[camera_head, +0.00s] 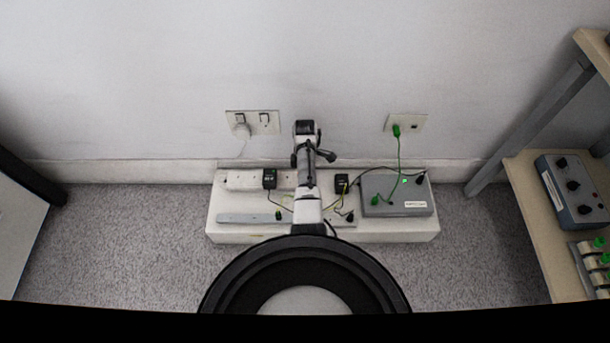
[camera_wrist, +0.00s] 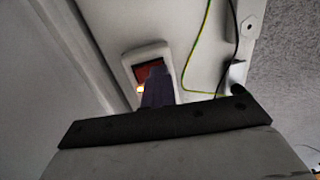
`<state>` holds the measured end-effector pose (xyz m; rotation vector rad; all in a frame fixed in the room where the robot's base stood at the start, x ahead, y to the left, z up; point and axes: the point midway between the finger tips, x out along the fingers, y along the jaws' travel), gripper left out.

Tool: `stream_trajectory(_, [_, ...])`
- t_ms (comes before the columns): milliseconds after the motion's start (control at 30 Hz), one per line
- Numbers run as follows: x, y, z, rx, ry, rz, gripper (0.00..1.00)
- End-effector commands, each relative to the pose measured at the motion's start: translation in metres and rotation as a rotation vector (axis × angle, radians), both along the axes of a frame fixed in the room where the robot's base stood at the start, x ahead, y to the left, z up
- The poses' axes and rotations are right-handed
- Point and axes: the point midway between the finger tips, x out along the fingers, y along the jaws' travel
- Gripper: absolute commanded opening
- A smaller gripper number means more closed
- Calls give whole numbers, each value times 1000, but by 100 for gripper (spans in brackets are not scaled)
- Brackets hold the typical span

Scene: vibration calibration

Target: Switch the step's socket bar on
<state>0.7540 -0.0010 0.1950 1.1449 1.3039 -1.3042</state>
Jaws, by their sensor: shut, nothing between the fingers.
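The white socket bar (camera_head: 245,180) lies along the back of the white step (camera_head: 228,235), by the wall; my arm hides part of it in the head view. In the wrist view a red rocker switch (camera_wrist: 145,73) sits in a white rounded frame (camera_wrist: 133,56). A bright orange-white spot shows at the rocker's lower left edge. My gripper (camera_wrist: 156,70) is shut and empty, with its tips over the right part of the rocker. I cannot tell whether they touch it. The head view does not show the fingertips clearly.
Black plugs (camera_head: 270,178) and thin cables lie around the bar. A grey box (camera_head: 385,209) with a green cable stands on the step's right end. Wall sockets (camera_head: 264,122) are above. A shelf (camera_head: 525,185) stands at right. Carpet on both sides of the step is clear.

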Motion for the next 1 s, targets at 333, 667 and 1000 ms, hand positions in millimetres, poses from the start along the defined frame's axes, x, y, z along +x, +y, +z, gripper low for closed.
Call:
stream_trajectory(333, [14, 0, 1, 0, -15, 0, 0])
stream_trajectory(667, [15, 0, 15, 0, -16, 0, 0])
stream_trajectory(1000, [23, 0, 84, 0, -17, -1, 0])
